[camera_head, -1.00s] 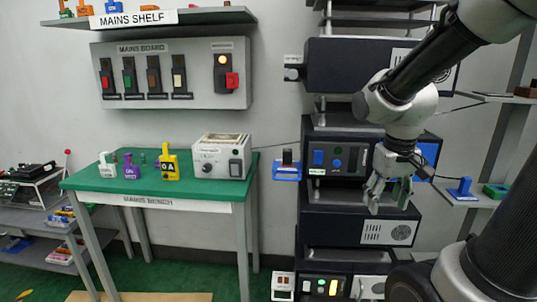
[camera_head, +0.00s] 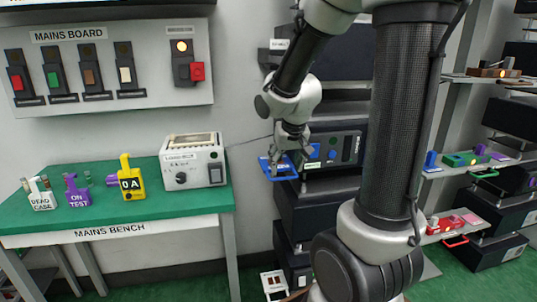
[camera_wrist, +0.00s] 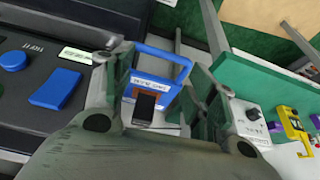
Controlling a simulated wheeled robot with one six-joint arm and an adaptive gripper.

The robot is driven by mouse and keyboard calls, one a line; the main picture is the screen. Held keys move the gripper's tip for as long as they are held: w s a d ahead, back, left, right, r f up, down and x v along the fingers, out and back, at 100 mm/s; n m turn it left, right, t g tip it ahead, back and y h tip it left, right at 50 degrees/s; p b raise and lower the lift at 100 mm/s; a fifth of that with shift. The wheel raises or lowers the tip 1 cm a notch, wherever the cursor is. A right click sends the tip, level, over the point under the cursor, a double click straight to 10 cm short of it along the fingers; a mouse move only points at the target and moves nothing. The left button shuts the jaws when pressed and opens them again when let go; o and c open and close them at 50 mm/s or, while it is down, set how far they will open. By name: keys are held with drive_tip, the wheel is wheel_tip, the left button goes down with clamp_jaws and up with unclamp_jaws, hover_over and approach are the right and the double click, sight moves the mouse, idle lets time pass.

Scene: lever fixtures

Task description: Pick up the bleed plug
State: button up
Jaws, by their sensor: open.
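In the wrist view a small black block with a brown part behind it (camera_wrist: 146,100) stands at a blue holder (camera_wrist: 179,70). It may be the bleed plug, but the holder's label is too blurred to read. My gripper (camera_wrist: 166,88) is open, with one finger to each side of the black block and nothing visibly gripped. In the head view my gripper (camera_head: 290,160) is over the blue holder (camera_head: 284,177) at the left side of the dark rack. There the gripper hides the black block.
A dark panel with blue controls (camera_wrist: 47,88) is close on the left in the wrist view. The green-topped bench (camera_head: 110,222) is left of the holder and carries a grey meter box (camera_head: 194,162), a yellow tag (camera_head: 130,180), a purple tag and a white tag.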

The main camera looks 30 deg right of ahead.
drive_tip(key=w+d, duration=0.1)
drive_tip(key=w, duration=0.2)
drive_tip(key=w+d, duration=0.1)
drive_tip(key=w, duration=0.3)
drive_tip(key=w+d, duration=0.1)
drive_tip(key=w, duration=0.3)
drive_tip(key=shift+w+d, duration=0.15)
drive_tip(key=shift+w, duration=0.1)
drive_tip(key=shift+w+d+f, duration=0.1)
drive_tip(key=shift+w+f, duration=0.1)
drive_tip(key=shift+f, duration=0.4)
drive_tip(key=c, duration=1.2)
drive_tip(key=shift+r, duration=0.15)
